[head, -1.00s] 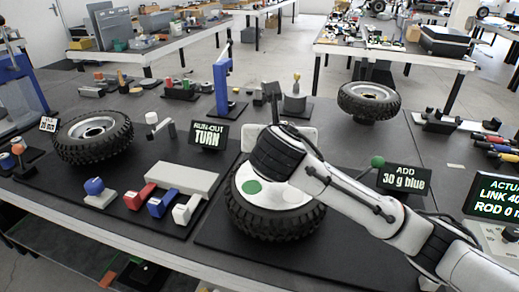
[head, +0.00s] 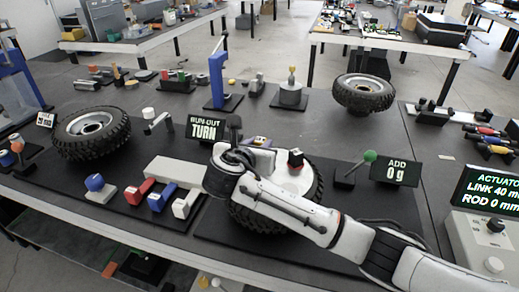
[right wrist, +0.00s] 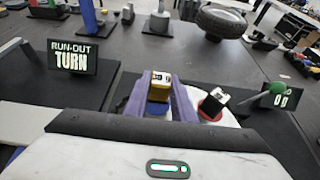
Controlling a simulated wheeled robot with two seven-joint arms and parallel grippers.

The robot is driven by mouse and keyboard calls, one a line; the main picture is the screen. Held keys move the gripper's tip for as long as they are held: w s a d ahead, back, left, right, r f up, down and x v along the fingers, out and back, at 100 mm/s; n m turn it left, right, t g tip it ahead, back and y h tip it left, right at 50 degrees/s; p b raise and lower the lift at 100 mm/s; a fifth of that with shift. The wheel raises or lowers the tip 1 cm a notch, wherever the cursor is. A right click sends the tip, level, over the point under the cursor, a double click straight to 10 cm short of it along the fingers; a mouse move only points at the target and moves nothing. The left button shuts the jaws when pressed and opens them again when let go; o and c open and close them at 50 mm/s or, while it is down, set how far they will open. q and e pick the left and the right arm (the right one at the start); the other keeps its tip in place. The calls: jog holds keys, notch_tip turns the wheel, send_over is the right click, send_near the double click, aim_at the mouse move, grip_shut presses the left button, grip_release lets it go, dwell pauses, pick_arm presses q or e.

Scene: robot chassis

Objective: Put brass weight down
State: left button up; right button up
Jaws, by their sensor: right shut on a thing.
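The brass weight (right wrist: 159,91), a small yellow block with a pale marked top, is between the purple fingers of my right gripper (right wrist: 160,98) in the right wrist view. The gripper is shut on it. Something blue shows just below the block; I cannot tell if it touches. In the head view the purple fingertips (head: 257,141) show at the far rim of the front wheel, mostly behind my wrist. A black-and-white weight with a red base (head: 295,160) sits on the wheel's white disc (head: 296,181); it also shows in the wrist view (right wrist: 213,103). My left gripper is not in view.
The front tyre (head: 318,187) lies flat on a dark mat. A run-out sign (head: 206,128) stands behind left, and an "ADD 0 g" sign (head: 396,172) and a green-knobbed lever (head: 369,157) stand right. Coloured blocks (head: 160,199) lie left. Another tyre (head: 364,93) lies behind.

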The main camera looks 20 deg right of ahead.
jog(key=shift+f, duration=0.7)
jog(key=o, duration=1)
jog(key=shift+f, duration=0.15)
jog(key=v, duration=1.2)
jog(key=shift+a+p, duration=0.1)
jog(key=shift+p, duration=0.25)
jog(key=shift+s, duration=0.1)
